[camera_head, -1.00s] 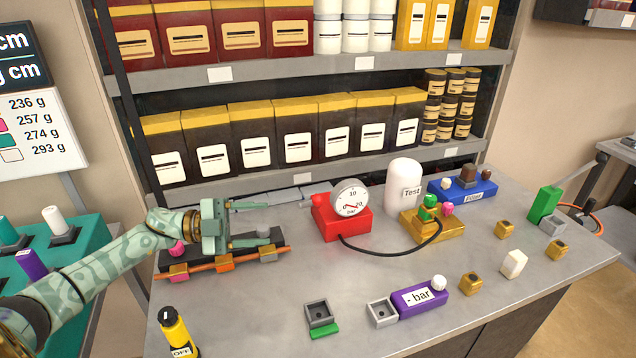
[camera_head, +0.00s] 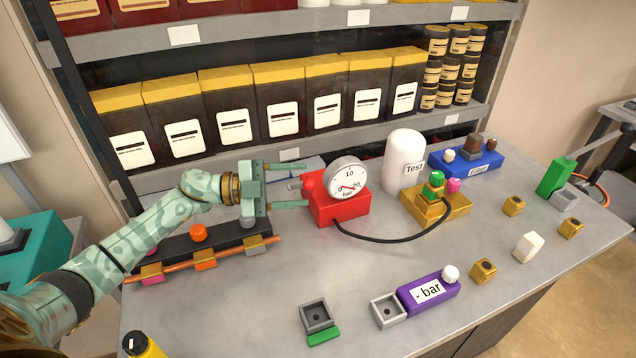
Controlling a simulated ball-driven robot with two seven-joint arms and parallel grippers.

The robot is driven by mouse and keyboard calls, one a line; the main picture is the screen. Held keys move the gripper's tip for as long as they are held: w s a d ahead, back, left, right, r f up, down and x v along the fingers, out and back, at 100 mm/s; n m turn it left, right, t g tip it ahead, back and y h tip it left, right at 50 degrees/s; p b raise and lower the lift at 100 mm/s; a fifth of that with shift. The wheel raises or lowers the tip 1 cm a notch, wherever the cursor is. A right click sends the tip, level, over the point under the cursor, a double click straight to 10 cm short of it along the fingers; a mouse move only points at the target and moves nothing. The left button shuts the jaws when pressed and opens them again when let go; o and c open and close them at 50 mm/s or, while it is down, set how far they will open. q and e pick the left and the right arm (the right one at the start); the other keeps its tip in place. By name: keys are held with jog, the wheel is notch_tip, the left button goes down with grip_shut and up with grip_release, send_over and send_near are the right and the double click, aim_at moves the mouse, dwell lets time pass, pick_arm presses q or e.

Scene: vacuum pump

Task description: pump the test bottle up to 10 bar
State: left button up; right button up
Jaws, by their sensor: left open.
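The white test bottle (camera_head: 404,160), labelled Test, stands upright at the middle back of the bench. A gold block (camera_head: 436,206) with green and pink knobs is in front of it. A black hose runs from this block to the red pump (camera_head: 338,208). The pump carries a round gauge (camera_head: 346,178) marked 0, 10 and 20 bar; its red needle points low, but I cannot read the exact value. My left gripper (camera_head: 306,185) is open just left of the pump. Its fingers point right, level with the pump's red knob. My right gripper is out of view.
A dark rail (camera_head: 203,237) with coloured knobs lies under my left arm. A purple "- bar" block (camera_head: 428,294) and small grey sockets are at the front. A blue block (camera_head: 466,160) stands behind right. Shelves line the back.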

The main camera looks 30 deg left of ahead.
aim_at(314, 184)
pick_arm(q)
jog(key=x, duration=0.4)
jog(key=shift+d, duration=0.2)
jog(key=shift+w+d, duration=0.25)
jog(key=shift+d, duration=0.1)
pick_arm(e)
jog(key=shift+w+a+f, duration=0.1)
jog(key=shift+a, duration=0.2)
